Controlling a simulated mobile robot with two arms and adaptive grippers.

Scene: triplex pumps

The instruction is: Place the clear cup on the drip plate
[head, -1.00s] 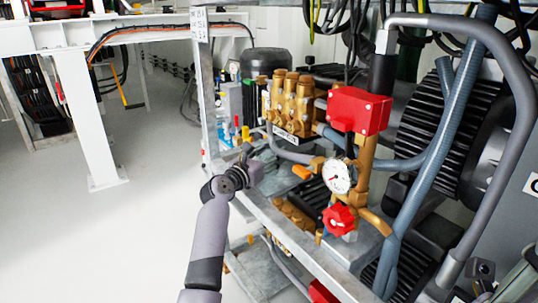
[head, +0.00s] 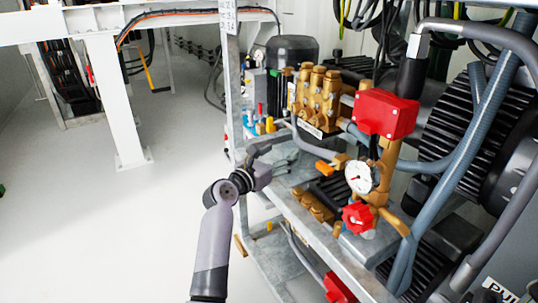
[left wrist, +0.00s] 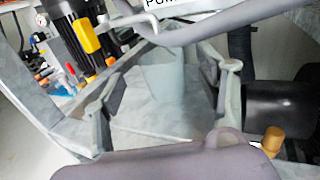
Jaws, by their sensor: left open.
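My left gripper (head: 268,160) reaches over the frame's shelf in front of the brass pump, its fingers partly merging with the grey metal behind. In the left wrist view the left gripper (left wrist: 163,72) is open, one finger on each side of a pale translucent cup (left wrist: 160,78). The cup stands between and beyond the fingers, with no clear contact. A flat grey metal plate (left wrist: 150,125) lies under and in front of it; I cannot tell whether this is the drip plate. The cup is not clear in the head view. My right gripper is not in view.
A brass pump (head: 318,95), a red box (head: 386,113), a pressure gauge (head: 359,178) and a red knob (head: 357,216) crowd the right. A steel post (head: 232,90) stands behind the gripper. The white floor (head: 110,220) at left is mostly clear.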

